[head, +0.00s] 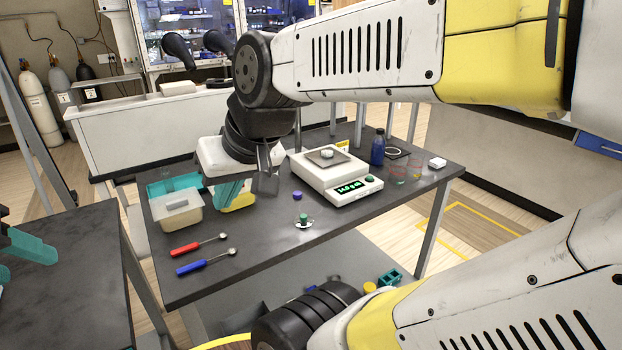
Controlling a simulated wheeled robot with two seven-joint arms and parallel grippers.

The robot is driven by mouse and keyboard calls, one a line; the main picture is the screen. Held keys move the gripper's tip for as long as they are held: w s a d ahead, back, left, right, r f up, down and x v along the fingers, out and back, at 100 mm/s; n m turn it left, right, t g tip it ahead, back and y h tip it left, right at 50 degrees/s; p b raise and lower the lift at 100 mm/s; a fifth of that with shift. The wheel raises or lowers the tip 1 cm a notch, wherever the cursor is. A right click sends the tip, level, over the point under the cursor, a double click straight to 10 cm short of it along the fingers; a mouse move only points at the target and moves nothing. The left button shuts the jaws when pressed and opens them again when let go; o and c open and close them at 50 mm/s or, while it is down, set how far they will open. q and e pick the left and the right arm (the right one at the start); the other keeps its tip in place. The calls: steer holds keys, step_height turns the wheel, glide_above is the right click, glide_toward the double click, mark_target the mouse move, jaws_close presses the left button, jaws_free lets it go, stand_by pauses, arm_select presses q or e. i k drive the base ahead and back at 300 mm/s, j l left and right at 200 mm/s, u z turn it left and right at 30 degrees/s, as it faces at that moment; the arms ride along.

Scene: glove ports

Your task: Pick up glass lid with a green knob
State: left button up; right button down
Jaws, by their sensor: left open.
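My left gripper (18,262) is at the left picture edge, partly cut off. Its teal fingers are open, far from the lid.
A white scale (335,180) stands behind the lid, with a purple cap (297,195) nearby. A blue bottle (378,147) and glass beakers (398,172) are at right. A tan box (178,212), red spoon (186,249) and blue spoon (192,267) are at left.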

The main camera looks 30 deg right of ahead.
mark_target(302, 220)
steer(key=l+z, duration=0.2)
steer(key=z, duration=0.2)
steer(key=i+l+z, duration=0.1)
steer(key=z, duration=0.25)
steer(key=i+l+z, duration=0.1)
steer(key=z, duration=0.3)
steer(key=i+l+z, duration=0.1)
steer(key=z, duration=0.25)
steer(key=i+j, duration=0.05)
steer(key=i, duration=0.05)
